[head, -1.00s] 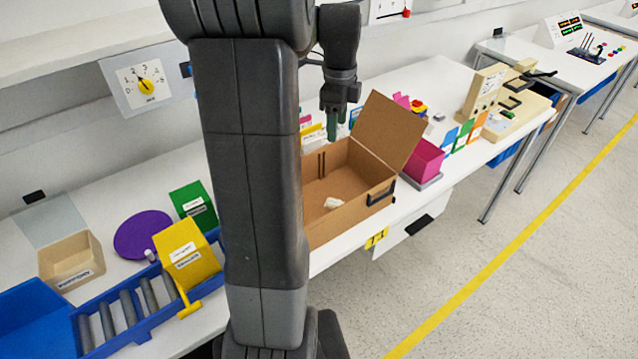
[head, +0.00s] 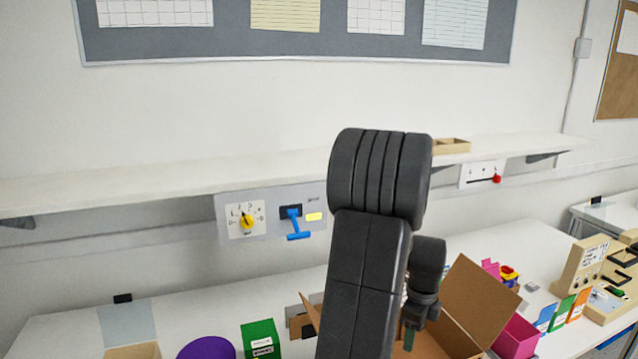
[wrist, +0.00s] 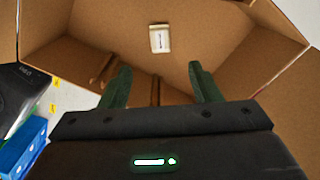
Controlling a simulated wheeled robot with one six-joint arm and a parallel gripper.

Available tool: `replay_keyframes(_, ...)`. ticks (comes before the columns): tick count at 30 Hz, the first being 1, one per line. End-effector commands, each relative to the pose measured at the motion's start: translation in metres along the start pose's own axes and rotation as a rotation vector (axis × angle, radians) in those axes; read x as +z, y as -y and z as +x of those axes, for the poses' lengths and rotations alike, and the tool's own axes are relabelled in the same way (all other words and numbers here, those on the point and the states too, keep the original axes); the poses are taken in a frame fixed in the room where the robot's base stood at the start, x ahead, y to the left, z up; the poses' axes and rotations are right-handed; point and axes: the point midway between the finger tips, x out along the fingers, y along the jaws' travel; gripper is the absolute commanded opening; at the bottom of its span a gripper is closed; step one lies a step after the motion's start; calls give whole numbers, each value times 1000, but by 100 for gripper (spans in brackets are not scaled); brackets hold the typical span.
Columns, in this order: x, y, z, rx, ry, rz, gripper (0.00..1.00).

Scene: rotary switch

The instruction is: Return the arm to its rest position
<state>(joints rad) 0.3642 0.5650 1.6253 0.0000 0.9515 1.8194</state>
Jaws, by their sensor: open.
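My gripper (wrist: 159,88) points down over the open cardboard box (wrist: 78,28) in the wrist view. Its two green fingers are apart with nothing between them. A small white item (wrist: 160,38) lies on the box floor beyond the fingertips. In the head view my arm stands upright in the middle, and my gripper (head: 408,342) shows small beside it, over the box (head: 474,300). The rotary switch (head: 246,220), a white dial with a yellow knob, is on the wall panel left of my arm. The knob points near the top of its scale.
A blue lever (head: 296,228) sits right of the dial. A shelf (head: 130,193) runs along the wall behind my arm. A pink bin (head: 516,338) stands right of the box. A green box (head: 262,340) and purple disc (head: 207,349) are on the table at left.

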Motion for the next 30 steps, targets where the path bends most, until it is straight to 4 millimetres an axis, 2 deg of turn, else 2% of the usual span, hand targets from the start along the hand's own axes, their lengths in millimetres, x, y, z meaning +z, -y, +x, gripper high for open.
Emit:
replay_keyframes(1, 0, -1, 11, 5, -1, 0, 57)
replay_keyframes(3, 0, 0, -6, -3, 1, 0, 57)
replay_keyframes(6, 0, 0, -17, -2, 1, 0, 57)
replay_keyframes(13, 0, 0, -31, 0, 0, 0, 57)
replay_keyframes(26, 0, 0, -33, 0, 0, 0, 57)
replay_keyframes(30, 0, 0, -27, 1, 0, 0, 57)
